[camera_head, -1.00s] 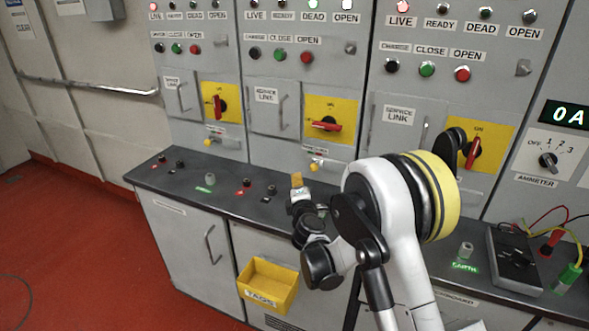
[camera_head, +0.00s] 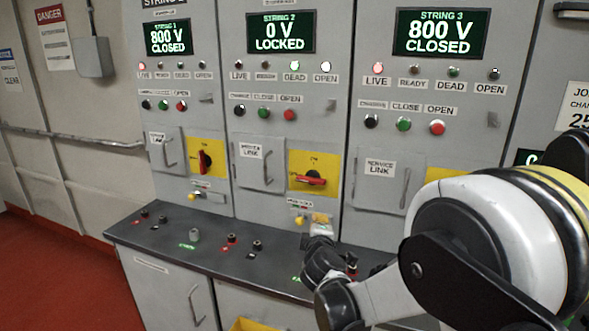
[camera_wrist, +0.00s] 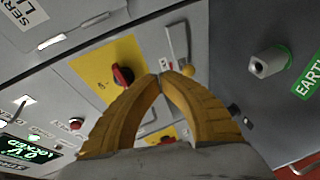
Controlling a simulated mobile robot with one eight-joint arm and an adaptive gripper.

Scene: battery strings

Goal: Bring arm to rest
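My arm reaches in from the lower right of the head view, with my gripper (camera_head: 320,217) above the dark counter in front of the String 2 cabinet. In the wrist view the two yellow fingers of my gripper (camera_wrist: 161,76) meet at their tips, with nothing seen between them. Behind them is a yellow switch plate with a red handle (camera_wrist: 122,75). The gripper looks clear of it, though the exact distance cannot be told.
The String 2 screen (camera_head: 282,32) reads 0 V LOCKED; String 1 (camera_head: 167,37) and String 3 (camera_head: 440,34) read 800 V CLOSED. The counter (camera_head: 165,232) carries several small terminals. Red floor (camera_head: 50,270) is clear at the left.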

